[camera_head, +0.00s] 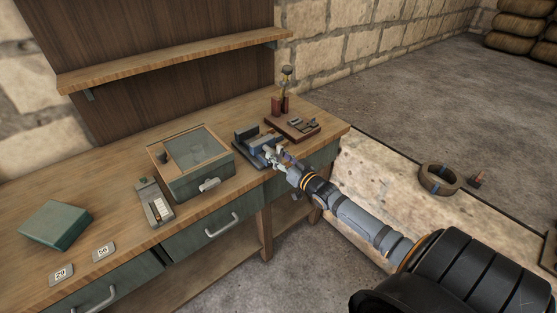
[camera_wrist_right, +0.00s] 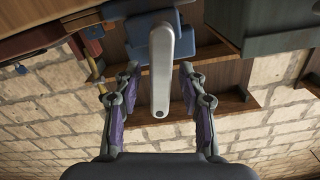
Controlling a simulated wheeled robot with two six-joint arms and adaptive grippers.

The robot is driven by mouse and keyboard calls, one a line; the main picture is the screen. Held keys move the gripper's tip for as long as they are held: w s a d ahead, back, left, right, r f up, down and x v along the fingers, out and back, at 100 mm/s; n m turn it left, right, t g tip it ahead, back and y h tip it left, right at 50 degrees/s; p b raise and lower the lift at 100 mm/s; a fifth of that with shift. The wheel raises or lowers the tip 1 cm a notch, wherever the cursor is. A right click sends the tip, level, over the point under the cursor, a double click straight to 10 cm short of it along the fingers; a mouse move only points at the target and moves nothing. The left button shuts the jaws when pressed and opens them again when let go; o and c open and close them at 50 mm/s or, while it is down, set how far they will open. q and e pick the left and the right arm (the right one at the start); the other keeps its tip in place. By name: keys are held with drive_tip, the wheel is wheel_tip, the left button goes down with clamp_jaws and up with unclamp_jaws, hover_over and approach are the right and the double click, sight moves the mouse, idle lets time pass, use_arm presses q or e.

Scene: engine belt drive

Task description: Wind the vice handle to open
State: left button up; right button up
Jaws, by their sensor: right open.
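The blue vice (camera_head: 245,138) stands near the front edge of the workbench, left of the wooden tool block. It also shows in the right wrist view (camera_wrist_right: 146,42) at the top. Its handle, a pale grey flat bar with rounded ends (camera_wrist_right: 164,75), reaches down between my right fingers in that view. In the head view my gripper and arm largely hide the handle. My right gripper (camera_head: 271,156) is at the vice's front; in the wrist view it (camera_wrist_right: 159,85) is open, with a finger on each side of the bar and visible gaps. My left gripper is out of view.
A green glass-lidded box (camera_head: 190,182) stands left of the vice on the workbench (camera_head: 118,178). A wooden block with small tools (camera_head: 292,125) is just right of the vice. Green drawers (camera_head: 215,230) lie below the bench top. A shelf (camera_head: 170,62) is behind.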

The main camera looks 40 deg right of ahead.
clamp_jaws()
drive_tip(key=shift+r+n+p, duration=0.2)
drive_tip(key=shift+n+p, duration=0.25)
drive_tip(key=shift+n, duration=0.35)
drive_tip(key=shift+s+a+f+n, duration=0.1)
drive_tip(key=shift+n, duration=0.6)
unclamp_jaws()
